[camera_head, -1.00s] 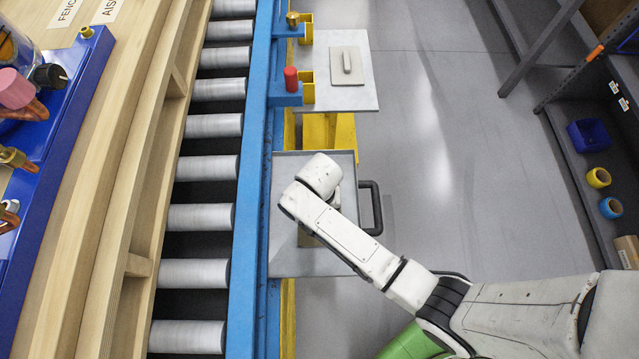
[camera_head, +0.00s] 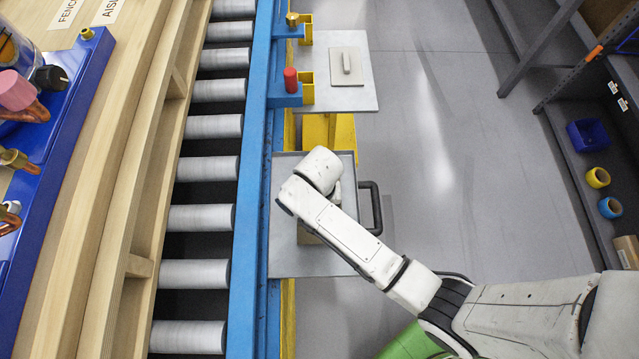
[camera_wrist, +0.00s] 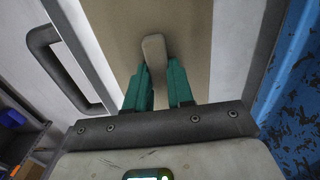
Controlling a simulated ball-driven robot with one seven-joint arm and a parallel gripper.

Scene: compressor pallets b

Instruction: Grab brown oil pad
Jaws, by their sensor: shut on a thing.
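The brown oil pad (camera_wrist: 193,35) is a flat tan plate that fills the upper middle of the wrist view. Its narrow raised handle (camera_wrist: 153,48) stands between the two green fingers. My gripper (camera_wrist: 157,74) is shut on this handle. In the head view my arm covers most of the pad, and only a small brown edge (camera_head: 309,239) shows below my wrist. The pad is over a grey tray (camera_head: 285,256). I cannot tell whether the pad touches the tray or is slightly above it.
The tray has a dark side handle (camera_head: 375,208). A blue conveyor rail (camera_head: 249,200) runs along its left, with rollers (camera_head: 200,217) beyond. Another plate (camera_head: 366,92) bearing a pale handled pad (camera_head: 347,68) is farther up. Floor to the right is open, up to a dark shelf (camera_head: 570,150).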

